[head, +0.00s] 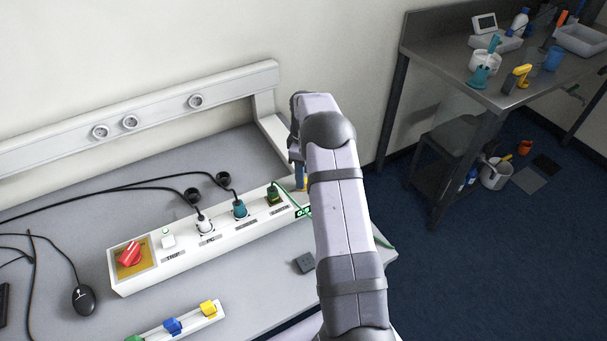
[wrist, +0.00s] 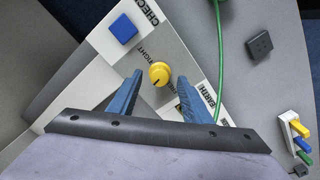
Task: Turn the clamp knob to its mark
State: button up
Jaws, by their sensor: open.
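The clamp knob (wrist: 159,72) is a round yellow knob with a dark pointer line, on a grey panel in the wrist view. A word beside it is partly readable and seems to end in "IGHT". My gripper (wrist: 159,77) is open, with its blue fingertips on either side of the knob; I cannot tell whether they touch it. In the head view my arm hides most of the panel's right end. A blue finger of my gripper (head: 299,177) shows at the arm's left edge, with a bit of yellow beside it.
A blue square button (wrist: 123,29) marked CHECK is near the knob. A green wire (wrist: 219,60) runs past the EARTH label. A dark square block (wrist: 259,45) lies on the table. The white socket strip (head: 225,238) carries plugs and a red switch (head: 129,253).

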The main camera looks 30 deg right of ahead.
jog(key=shift+f, duration=0.8)
jog(key=c, duration=1.1)
jog(key=shift+o, duration=0.2)
